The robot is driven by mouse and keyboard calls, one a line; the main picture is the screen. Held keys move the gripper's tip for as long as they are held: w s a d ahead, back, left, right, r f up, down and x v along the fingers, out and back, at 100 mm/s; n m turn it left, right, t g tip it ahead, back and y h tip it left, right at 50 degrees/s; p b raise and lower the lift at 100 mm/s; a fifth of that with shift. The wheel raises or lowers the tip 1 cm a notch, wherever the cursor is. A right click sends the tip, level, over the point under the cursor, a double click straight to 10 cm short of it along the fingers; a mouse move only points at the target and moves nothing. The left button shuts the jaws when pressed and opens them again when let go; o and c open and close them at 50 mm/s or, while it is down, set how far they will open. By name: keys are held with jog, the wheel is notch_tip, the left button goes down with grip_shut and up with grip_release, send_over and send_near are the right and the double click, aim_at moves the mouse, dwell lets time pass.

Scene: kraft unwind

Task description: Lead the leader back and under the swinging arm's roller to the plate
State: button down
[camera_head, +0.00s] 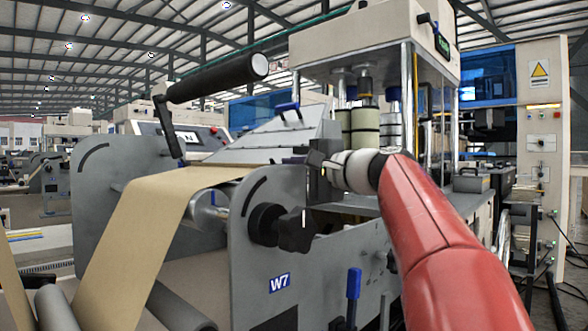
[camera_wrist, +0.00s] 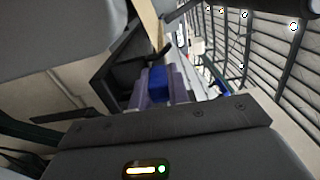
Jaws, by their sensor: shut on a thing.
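The brown kraft leader (camera_head: 140,225) rises from the lower left, bends over the top between two grey side plates, and runs right toward my gripper. A tan strip of it also shows in the wrist view (camera_wrist: 148,22). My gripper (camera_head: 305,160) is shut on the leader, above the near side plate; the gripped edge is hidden. A metal roller (camera_head: 210,212) lies below the web, by the near side plate. A black bar handle (camera_head: 215,78) on a crank stands above the web. A grey sloping plate (camera_head: 262,140) lies behind my gripper.
The near side plate (camera_head: 255,235) carries a black star knob (camera_head: 296,230) and a W7 label. A press head with upright rollers (camera_head: 365,125) stands behind my gripper. A blue-topped lever (camera_head: 354,284) stands low in front. A blue block (camera_wrist: 158,82) shows in the wrist view.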

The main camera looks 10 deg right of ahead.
jog(key=shift+f, duration=0.35)
dwell(0.6)
jog(key=c, duration=1.3)
grip_release()
jog(key=shift+o, duration=0.2)
